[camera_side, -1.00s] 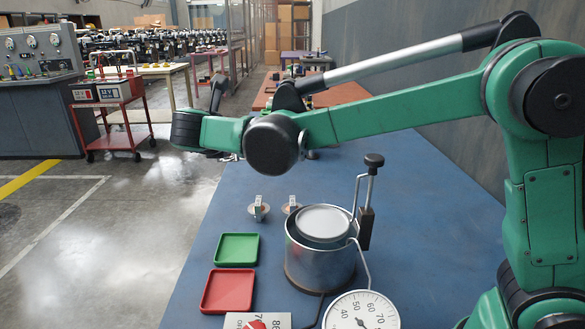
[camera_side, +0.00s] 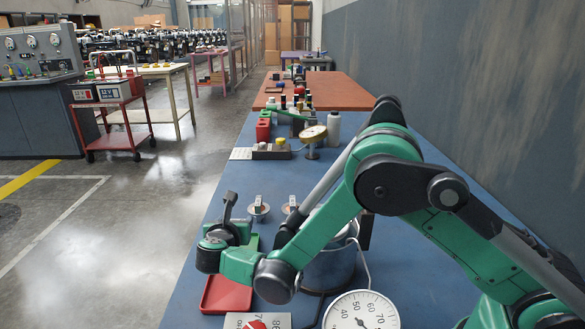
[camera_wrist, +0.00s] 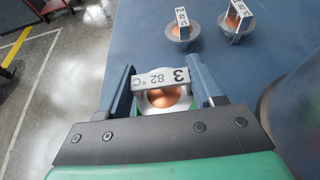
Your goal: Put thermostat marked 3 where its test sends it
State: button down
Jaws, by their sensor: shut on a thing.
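The thermostat marked 3 (camera_wrist: 160,80), tagged 82 °C, has a pale flange and copper centre. My gripper (camera_wrist: 162,72) is shut on it. In the side view my gripper (camera_side: 229,218) hangs over the green tray's area, just beyond the red tray, and mostly hides the green tray (camera_side: 252,242). The red tray (camera_side: 226,297) looks empty where it shows. The metal pot (camera_side: 332,270) is partly behind my arm. The dial (camera_side: 362,312) stands at the front, its needle not clear.
Two other thermostats (camera_side: 259,209) (camera_side: 291,208) stand on the blue bench (camera_side: 225,180) behind; one is marked 2 in the wrist view (camera_wrist: 180,28). The bench's left edge is close to my gripper.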

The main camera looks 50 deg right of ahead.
jog(key=shift+f, duration=1.15)
jog(key=shift+f, duration=0.15)
jog(key=shift+c, duration=0.7)
grip_release()
jog(key=shift+r, duration=0.2)
jog(key=v, duration=1.2)
jog(key=shift+d+r, duration=0.1)
jog(key=shift+d, duration=0.05)
